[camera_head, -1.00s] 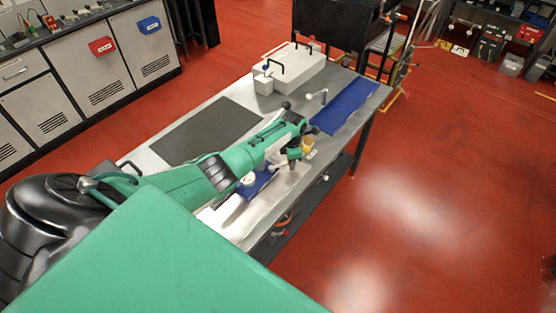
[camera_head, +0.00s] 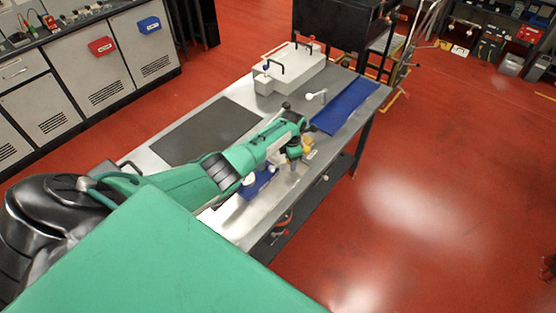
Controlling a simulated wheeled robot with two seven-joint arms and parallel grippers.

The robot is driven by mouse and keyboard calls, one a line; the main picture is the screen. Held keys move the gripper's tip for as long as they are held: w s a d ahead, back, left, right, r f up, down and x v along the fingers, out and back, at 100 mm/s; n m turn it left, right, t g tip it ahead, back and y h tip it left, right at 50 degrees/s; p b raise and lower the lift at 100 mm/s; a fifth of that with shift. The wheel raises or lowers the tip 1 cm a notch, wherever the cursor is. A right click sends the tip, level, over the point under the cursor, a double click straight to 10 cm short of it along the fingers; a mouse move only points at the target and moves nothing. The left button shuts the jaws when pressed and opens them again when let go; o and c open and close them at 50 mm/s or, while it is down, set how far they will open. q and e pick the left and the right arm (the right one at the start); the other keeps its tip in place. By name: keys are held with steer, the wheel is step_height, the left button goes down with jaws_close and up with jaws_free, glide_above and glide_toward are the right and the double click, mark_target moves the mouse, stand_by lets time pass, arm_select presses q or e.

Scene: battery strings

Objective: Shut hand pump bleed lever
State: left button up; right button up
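My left arm reaches from the left over the metal workbench (camera_head: 345,88). Its gripper (camera_head: 294,160) points down near the bench's front edge, small and partly hidden by the wrist; I cannot tell whether it is open or holds anything. A small yellow part (camera_head: 307,143) shows right beside it. No hand pump or bleed lever can be made out for certain. A white box (camera_head: 300,70) with black handles stands at the back of the bench. A small fitting with a white round end (camera_head: 310,97) stands in front of it. My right gripper is not in view.
A dark mat (camera_head: 207,130) lies on the bench behind my arm. A blue mat (camera_head: 347,105) lies at the right end, and another blue piece (camera_head: 258,184) shows partly below my forearm. The red floor right of the bench is open.

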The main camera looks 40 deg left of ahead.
arm_select(q)
step_height(320, 180, up, 6)
steer(key=p, duration=0.5)
steer(key=shift+f+p, duration=0.25)
steer(key=shift+p, duration=0.1)
steer(key=shift+r, duration=0.8)
